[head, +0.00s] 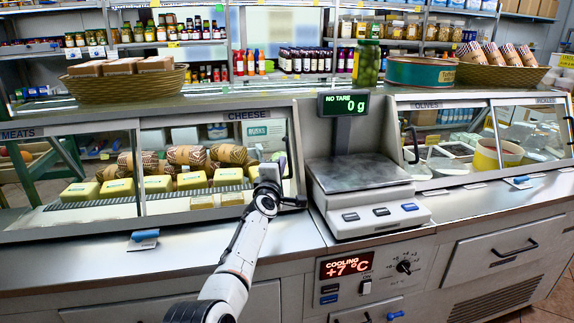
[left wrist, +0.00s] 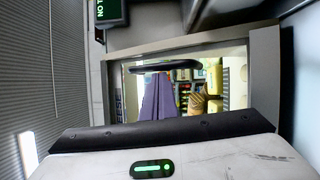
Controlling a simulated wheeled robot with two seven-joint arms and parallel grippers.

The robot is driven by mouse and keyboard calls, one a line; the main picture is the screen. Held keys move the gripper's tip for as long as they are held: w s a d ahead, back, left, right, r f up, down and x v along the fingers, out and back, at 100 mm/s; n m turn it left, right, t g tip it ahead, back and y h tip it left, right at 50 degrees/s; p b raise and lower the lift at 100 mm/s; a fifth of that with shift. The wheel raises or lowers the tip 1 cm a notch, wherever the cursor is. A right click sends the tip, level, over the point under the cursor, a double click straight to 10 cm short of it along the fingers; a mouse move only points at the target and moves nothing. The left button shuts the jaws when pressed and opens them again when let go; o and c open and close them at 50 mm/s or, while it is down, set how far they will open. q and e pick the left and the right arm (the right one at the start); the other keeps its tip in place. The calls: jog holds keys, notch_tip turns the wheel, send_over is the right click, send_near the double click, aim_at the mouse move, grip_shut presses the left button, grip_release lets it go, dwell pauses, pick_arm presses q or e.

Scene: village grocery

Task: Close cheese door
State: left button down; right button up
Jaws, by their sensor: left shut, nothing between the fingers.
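The cheese door (head: 247,136) is the glass front with a grey frame under the CHEESE label, on the right half of the left display case. I cannot tell how far it stands open. Behind the glass are yellow cheese blocks (head: 153,184) and brown wrapped rolls (head: 230,153). My left gripper (head: 277,165) is shut and empty, in front of the door's lower right part, beside its right frame. Contact is unclear. My right gripper is not in view.
A scale (head: 362,175) with a display post (head: 343,104) stands just right of the door. The olives case (head: 440,150) is farther right. A steel ledge (head: 100,270) runs along the front. Baskets (head: 125,88) sit on top.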

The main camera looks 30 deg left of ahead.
pick_arm(q)
jog(key=shift+w+d, duration=0.15)
jog(key=shift+d, duration=0.2)
